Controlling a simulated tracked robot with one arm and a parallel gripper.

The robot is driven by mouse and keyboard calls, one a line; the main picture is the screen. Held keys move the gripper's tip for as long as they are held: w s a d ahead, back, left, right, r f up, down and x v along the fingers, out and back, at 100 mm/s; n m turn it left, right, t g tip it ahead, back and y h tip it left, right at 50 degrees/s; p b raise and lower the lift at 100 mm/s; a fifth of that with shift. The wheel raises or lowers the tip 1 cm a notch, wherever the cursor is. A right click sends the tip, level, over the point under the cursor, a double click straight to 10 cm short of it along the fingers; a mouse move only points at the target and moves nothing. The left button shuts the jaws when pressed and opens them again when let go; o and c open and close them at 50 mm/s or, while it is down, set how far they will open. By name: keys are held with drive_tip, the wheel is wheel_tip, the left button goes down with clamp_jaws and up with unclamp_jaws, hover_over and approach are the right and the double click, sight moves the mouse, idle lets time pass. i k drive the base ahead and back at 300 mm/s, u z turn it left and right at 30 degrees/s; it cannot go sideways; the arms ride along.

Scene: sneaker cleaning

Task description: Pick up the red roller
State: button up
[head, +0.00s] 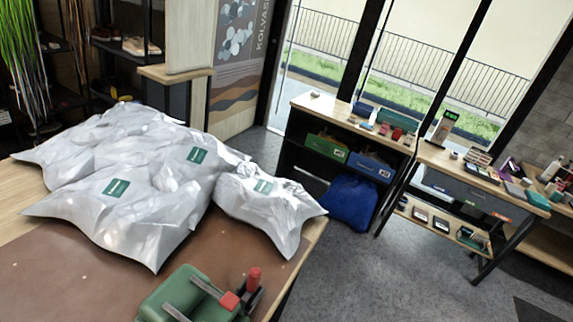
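No red roller can be made out for certain. Small red items (397,134) stand on the far shelf top by the window, too small to identify.
Large white bags (130,190) with green labels cover much of the near table (60,285). Grey floor (360,275) is open to the right. A low shelf holds a green bin (326,147) and a blue bin (369,167); a blue sack (349,202) stands in front. A cluttered bench (460,172) is at right.

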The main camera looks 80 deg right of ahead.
sight(253, 278)
drive_tip(key=z, duration=0.65)
drive_tip(key=k, duration=0.9)
drive_tip(key=z, duration=0.55)
drive_tip(key=i, duration=0.4)
drive_tip(key=z, duration=0.05)
